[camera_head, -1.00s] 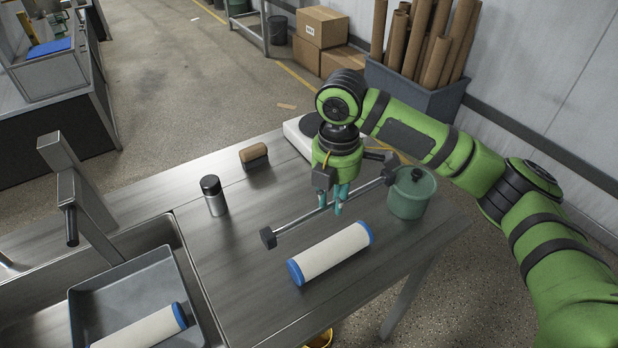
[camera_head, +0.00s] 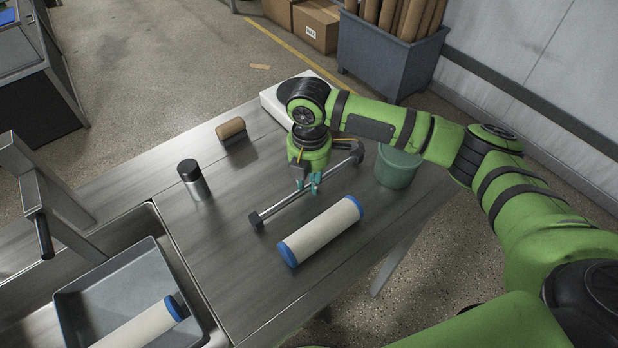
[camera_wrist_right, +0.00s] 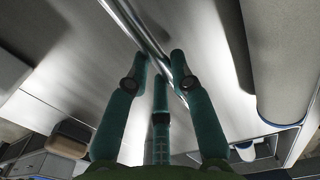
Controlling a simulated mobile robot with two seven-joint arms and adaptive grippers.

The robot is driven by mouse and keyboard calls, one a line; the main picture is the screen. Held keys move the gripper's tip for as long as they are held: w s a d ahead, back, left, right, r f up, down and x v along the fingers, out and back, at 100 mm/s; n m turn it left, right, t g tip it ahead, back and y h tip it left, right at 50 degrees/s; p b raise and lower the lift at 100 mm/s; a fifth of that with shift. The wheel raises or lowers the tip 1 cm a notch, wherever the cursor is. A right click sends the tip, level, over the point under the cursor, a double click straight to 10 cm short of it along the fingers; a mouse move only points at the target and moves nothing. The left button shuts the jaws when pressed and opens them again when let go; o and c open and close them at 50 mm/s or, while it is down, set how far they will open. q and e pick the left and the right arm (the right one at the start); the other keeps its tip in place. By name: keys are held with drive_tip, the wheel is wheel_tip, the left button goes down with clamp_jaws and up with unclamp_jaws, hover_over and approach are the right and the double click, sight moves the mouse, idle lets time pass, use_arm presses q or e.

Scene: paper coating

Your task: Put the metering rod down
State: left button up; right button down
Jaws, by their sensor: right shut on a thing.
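The metering rod (camera_head: 281,206) is a thin metal bar with dark end blocks, lying diagonally over the steel table (camera_head: 235,270). My right gripper (camera_head: 308,186) is shut on it near its middle, pointing down with teal fingers. In the right wrist view, the rod (camera_wrist_right: 135,22) runs between the fingers (camera_wrist_right: 160,85). The rod is at or very near the table top; I cannot tell whether both end blocks touch it. The far part of the rod is partly hidden by my gripper. My left gripper is not in view.
A white roller with blue ends (camera_head: 322,232) lies just in front of the rod. A green pot (camera_head: 397,168) stands right, a dark bottle (camera_head: 194,182) left, and a wooden-handled block (camera_head: 231,131) behind. A grey tray (camera_head: 65,300) in the sink holds another roller (camera_head: 140,328).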

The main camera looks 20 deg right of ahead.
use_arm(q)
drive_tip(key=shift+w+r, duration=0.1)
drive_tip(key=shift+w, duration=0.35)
use_arm(e)
drive_tip(key=shift+f, duration=0.3)
drive_tip(key=c, duration=1.1)
unclamp_jaws()
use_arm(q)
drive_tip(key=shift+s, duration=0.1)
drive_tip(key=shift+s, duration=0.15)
use_arm(e)
drive_tip(key=shift+r, duration=0.15)
use_arm(q)
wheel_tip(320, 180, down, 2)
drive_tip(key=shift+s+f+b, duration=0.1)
drive_tip(key=shift+b, duration=1)
use_arm(e)
wheel_tip(320, 180, up, 12)
drive_tip(key=shift+f, duration=0.1)
